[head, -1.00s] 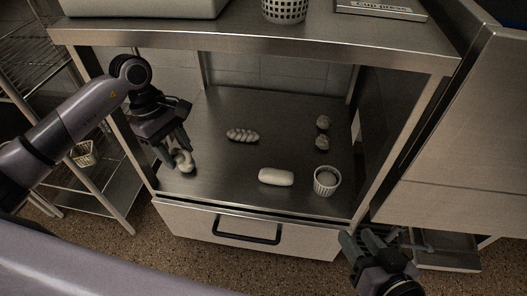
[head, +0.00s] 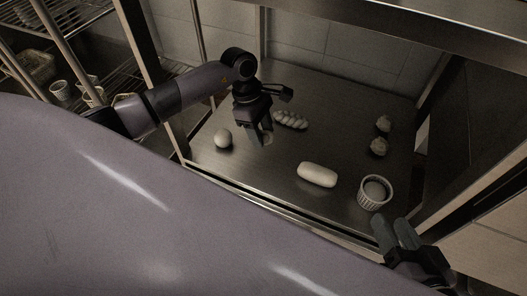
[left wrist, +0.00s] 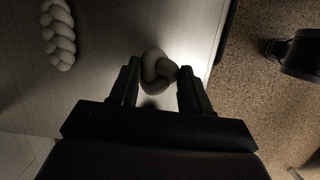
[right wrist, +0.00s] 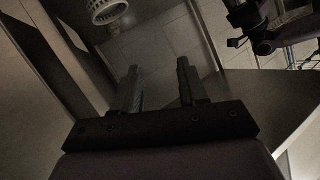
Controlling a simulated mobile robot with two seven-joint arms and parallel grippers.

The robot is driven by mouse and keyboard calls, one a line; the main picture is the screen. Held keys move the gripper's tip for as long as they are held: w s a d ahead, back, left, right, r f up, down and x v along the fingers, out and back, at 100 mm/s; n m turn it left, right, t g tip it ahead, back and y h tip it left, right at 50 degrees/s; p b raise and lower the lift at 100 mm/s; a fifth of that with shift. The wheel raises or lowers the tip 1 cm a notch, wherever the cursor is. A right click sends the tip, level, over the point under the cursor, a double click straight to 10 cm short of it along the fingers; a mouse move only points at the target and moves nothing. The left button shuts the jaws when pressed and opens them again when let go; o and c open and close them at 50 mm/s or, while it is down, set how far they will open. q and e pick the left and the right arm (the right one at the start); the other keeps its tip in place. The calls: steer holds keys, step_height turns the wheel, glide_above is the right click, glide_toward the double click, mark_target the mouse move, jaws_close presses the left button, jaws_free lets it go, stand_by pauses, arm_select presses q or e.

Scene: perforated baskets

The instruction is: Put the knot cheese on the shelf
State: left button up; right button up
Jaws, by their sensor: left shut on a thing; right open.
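The knot cheese (left wrist: 156,68) is pale and twisted. It sits between the two fingers of my left gripper (left wrist: 156,88) in the left wrist view. In the head view my left gripper (head: 262,133) is shut on it over the steel surface, and the fingers mostly hide the cheese (head: 268,138). My right gripper (head: 394,232) is open and empty near the front right edge; it also shows in the right wrist view (right wrist: 157,85). A wire shelf rack (head: 107,75) stands at the far left.
Steel posts (head: 137,45) stand between this surface and the rack, which holds small containers (head: 62,90).

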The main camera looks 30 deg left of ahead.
arm_select(q)
step_height(320, 180, down, 3)
steer(key=shift+f+b, duration=0.15)
steer(key=shift+b, duration=0.2)
steer(key=shift+f+b, duration=0.75)
steer(key=shift+f, duration=1.3)
arm_select(e)
steer(key=shift+s+d+f+n+t+h, duration=0.15)
steer(key=shift+d+n+t+h, duration=0.35)
steer(key=shift+d, duration=0.45)
arm_select(q)
steer(key=shift+f, duration=0.15)
steer(key=o, duration=1.1)
steer(key=shift+c, duration=0.2)
arm_select(e)
steer(key=shift+d, duration=0.1)
